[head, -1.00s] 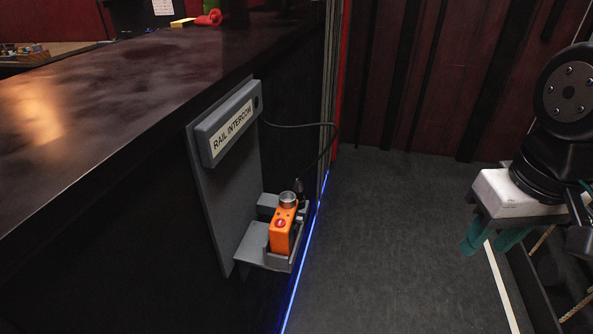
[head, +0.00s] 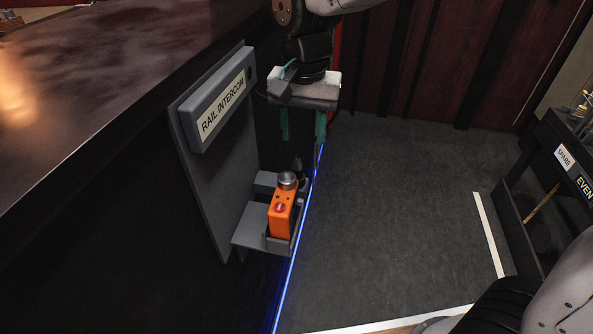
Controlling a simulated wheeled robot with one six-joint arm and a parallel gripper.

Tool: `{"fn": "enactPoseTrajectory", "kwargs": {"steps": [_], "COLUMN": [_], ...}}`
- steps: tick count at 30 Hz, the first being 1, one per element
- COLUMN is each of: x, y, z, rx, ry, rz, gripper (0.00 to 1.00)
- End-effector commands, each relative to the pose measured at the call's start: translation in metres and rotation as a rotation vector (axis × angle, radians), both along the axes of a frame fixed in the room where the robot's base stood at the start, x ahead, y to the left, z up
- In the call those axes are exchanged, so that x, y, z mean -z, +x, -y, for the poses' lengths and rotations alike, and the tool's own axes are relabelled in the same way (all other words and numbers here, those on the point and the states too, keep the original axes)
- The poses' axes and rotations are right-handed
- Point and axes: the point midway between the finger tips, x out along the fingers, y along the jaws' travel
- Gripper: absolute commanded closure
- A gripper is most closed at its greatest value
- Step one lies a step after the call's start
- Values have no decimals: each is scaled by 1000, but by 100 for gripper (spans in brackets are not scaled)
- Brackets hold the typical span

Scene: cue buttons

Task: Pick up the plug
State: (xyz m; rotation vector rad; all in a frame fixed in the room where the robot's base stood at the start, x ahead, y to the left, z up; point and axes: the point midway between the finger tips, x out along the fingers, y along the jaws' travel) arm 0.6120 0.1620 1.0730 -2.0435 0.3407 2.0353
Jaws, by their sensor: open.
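A small dark connector with a cable, which looks like the plug (head: 298,164), stands upright at the back of a grey shelf (head: 262,222). It is just behind an orange box (head: 282,212) with a silver round top and a red button. My gripper (head: 302,134) points down with two teal fingers spread apart and nothing between them. In the picture it is just above the dark connector, apparently not touching it. The connector's lower part is hidden behind the orange box, and most of its cable is hidden behind my gripper.
A grey panel (head: 215,150) labelled RAIL INTERCOM is on the dark counter side, left of my gripper. A blue light strip (head: 293,262) runs along the counter's base. Open floor (head: 390,210) lies to the right, with a labelled black stand (head: 562,165) beyond.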

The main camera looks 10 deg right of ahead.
Motion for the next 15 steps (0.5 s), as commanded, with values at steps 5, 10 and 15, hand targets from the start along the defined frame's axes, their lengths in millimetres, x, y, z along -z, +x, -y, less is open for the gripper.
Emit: {"fn": "enactPoseTrajectory", "kwargs": {"steps": [5,10,15], "x": [13,32,54], "y": [5,5,3], "z": [-16,-16,-13], "rx": [15,16,15], "ry": [-4,-4,-4], "rz": [-7,-7,-8], "gripper": [53,53,53]}}
